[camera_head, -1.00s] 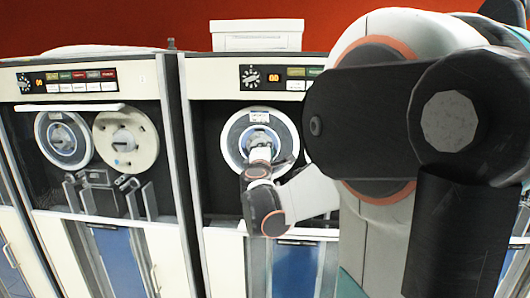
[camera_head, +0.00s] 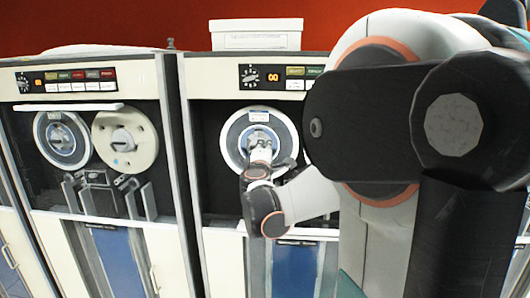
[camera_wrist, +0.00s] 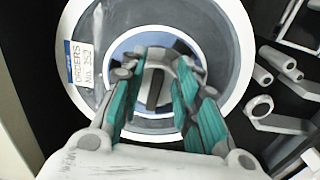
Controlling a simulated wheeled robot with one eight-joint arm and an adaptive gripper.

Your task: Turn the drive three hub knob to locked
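The hub knob (camera_wrist: 154,88) is a grey piece with a dark bar, at the centre of a tape reel (camera_wrist: 226,60) with a blue hub and an "ORDERS" label. The reel also shows on the right-hand drive in the head view (camera_head: 232,140). My gripper (camera_wrist: 157,68) is in front of the hub, with its teal-padded fingers apart on either side of the knob. I cannot tell whether either finger touches it. In the head view my gripper (camera_head: 259,142) covers the knob, so its setting is hidden there.
Grey rollers and guides (camera_wrist: 280,62) stand right of the reel. A neighbouring drive (camera_head: 90,110) with two reels is on the left. A white box (camera_head: 256,38) sits on top of the right-hand drive. My arm hides that drive's right side.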

